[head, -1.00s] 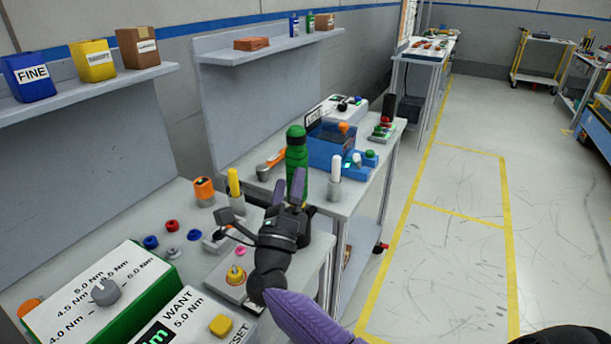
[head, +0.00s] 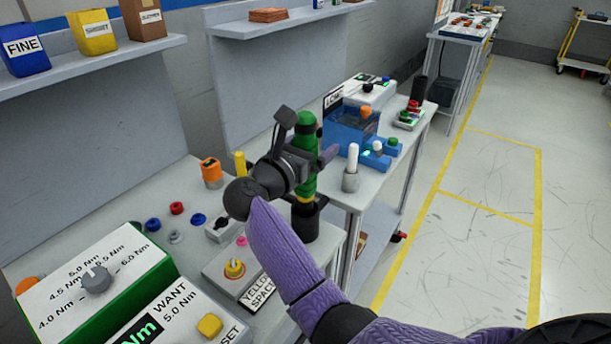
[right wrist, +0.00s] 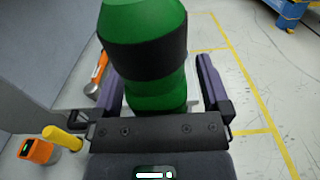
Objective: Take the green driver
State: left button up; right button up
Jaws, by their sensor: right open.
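The green driver (head: 308,186) stands upright in a black holder (head: 307,224) at the right edge of the near bench. Its green body has a dark band, which shows large in the right wrist view (right wrist: 145,55). My right gripper (head: 312,158) is at the driver's upper part. Its jaws are open, with one purple finger on each side of the driver in the right wrist view (right wrist: 158,78). I cannot tell whether either finger touches it. The gripper hides part of the driver in the head view. My left gripper is not in view.
A yellow driver (head: 240,165) and an orange one (head: 211,172) stand to the left. A white-handled tool (head: 352,165) and a blue bin (head: 350,130) are on the bench behind. A torque box (head: 95,280) and a yellow-button box (head: 235,270) lie in front.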

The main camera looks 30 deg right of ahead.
grip_shut()
dwell(0.3)
dwell(0.3)
notch_tip(320, 180, up, 11)
jog(key=p, duration=0.3)
jog(key=shift+r, duration=0.1)
